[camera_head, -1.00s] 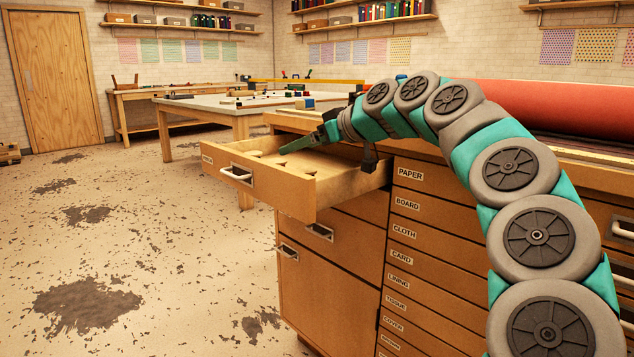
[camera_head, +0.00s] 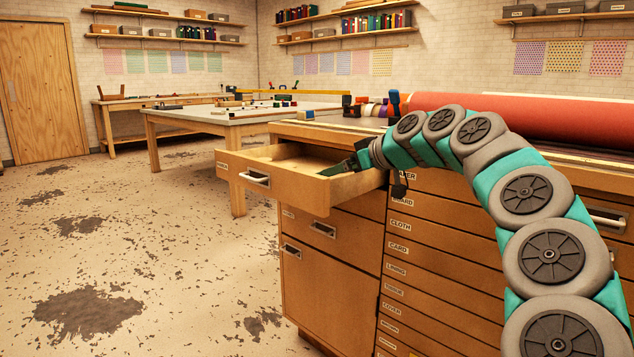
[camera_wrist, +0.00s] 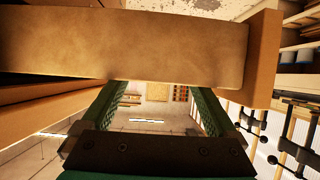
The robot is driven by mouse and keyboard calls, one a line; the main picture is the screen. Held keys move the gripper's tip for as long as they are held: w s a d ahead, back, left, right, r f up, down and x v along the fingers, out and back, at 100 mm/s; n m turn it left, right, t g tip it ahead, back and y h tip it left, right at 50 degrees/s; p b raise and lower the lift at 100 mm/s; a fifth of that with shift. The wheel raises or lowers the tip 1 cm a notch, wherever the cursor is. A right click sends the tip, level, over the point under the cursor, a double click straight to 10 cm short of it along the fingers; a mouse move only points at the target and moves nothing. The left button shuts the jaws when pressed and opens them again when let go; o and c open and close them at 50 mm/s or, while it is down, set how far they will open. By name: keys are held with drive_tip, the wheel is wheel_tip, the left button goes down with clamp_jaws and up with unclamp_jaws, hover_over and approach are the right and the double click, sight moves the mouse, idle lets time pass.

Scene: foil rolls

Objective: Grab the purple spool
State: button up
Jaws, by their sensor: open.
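A row of small spools stands on the cabinet top behind my arm in the head view. My gripper (camera_head: 346,166) is low at the right end of the open top drawer (camera_head: 290,184), away from the spools. Its tip is partly hidden by the drawer's front. In the wrist view my gripper (camera_wrist: 150,103) shows two green fingers apart with nothing between them. A wooden board (camera_wrist: 170,45) crosses close in front of it. No spool shows there.
A large red roll (camera_head: 500,114) lies along the cabinet top to the right. Labelled shut drawers (camera_head: 430,250) fill the cabinet front below. A pale worktable (camera_head: 220,120) stands behind at the left. The floor (camera_head: 150,240) on the left is open.

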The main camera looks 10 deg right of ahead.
drive_tip(key=shift+r+x, duration=0.2)
drive_tip(key=shift+x, duration=1.15)
drive_tip(key=shift+r+x, duration=0.2)
drive_tip(key=shift+x, duration=1.2)
drive_tip(key=shift+w, duration=0.1)
drive_tip(key=shift+c, duration=0.3)
drive_tip(key=c, duration=1.4)
